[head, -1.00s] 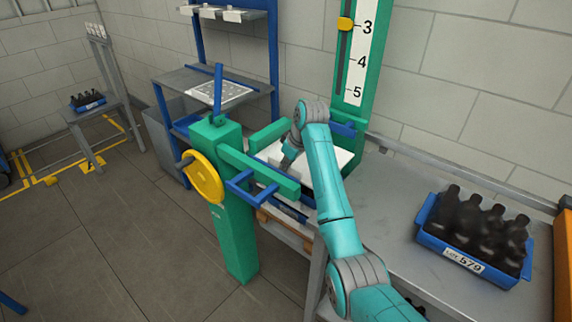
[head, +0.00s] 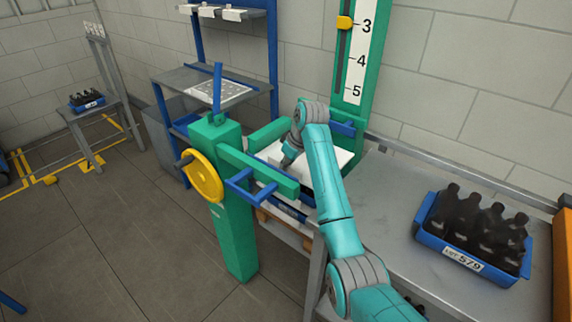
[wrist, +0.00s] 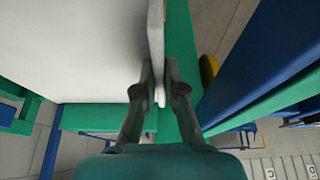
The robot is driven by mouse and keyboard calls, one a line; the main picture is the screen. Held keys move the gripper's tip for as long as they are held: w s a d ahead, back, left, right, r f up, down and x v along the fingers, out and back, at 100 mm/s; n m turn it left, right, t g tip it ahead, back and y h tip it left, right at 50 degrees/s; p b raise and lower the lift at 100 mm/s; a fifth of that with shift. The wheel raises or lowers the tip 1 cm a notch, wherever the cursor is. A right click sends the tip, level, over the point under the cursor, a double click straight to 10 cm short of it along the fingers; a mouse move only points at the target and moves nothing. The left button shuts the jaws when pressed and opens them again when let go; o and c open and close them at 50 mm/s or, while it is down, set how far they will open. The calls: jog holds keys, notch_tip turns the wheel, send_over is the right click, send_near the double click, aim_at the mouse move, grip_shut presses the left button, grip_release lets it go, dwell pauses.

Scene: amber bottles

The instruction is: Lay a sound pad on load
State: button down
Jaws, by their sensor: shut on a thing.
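My gripper (wrist: 159,82) is shut on the edge of a thin white pad (wrist: 156,35), which stands nearly edge-on between the fingers in the wrist view. A broad white surface (wrist: 70,50) fills the left of that view, close beside the held pad. I cannot tell whether they touch. In the head view my gripper (head: 287,160) is low inside the green press frame (head: 262,172), partly hidden by its beam. White material (head: 343,158) shows beside my wrist, above a dark blue edge (head: 308,199). The load beneath is mostly hidden.
A blue crate of dark bottles (head: 444,249) labelled LOT 579 stands on the grey bench (head: 390,190) at right. A yellow handwheel (head: 203,177) and blue handles (head: 245,192) stick out from the press. A perforated white sheet (head: 220,92) lies on the shelf behind.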

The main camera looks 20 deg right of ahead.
jog(key=shift+f, duration=0.7)
jog(key=c, duration=1.2)
grip_release()
